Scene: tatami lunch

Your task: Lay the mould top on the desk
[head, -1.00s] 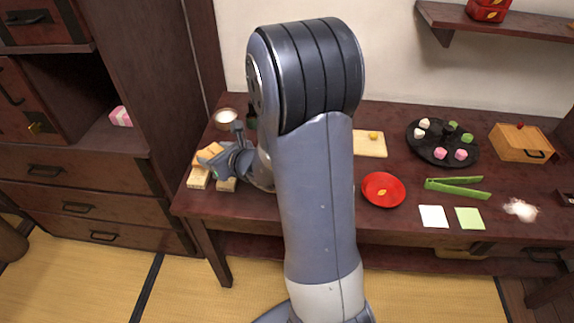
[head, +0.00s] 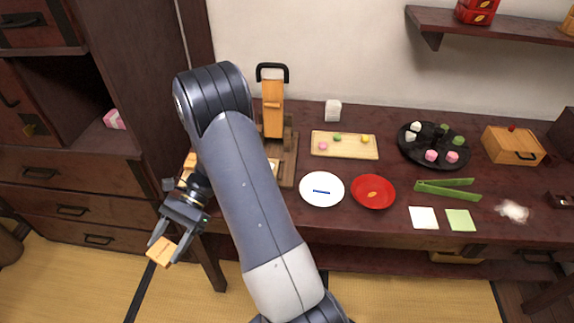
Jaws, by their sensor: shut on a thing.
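My gripper (head: 172,241) is shut on a small pale-orange wooden block, apparently the mould top (head: 161,252). It hangs in front of the desk's left front edge, with tatami behind it in the head view. The desk (head: 400,218) is dark reddish wood. Part of another pale wooden piece (head: 190,161) shows on the desk's left end, mostly hidden behind my arm. I cannot tell whether it is the rest of the mould.
A wooden press with a black handle (head: 273,105) stands behind my arm. A white plate (head: 322,189), red plate (head: 373,193), sweets board (head: 345,154), black tray (head: 410,157), green tongs (head: 447,187) and wooden box (head: 512,146) occupy the desk. Narrow bare patches lie between them.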

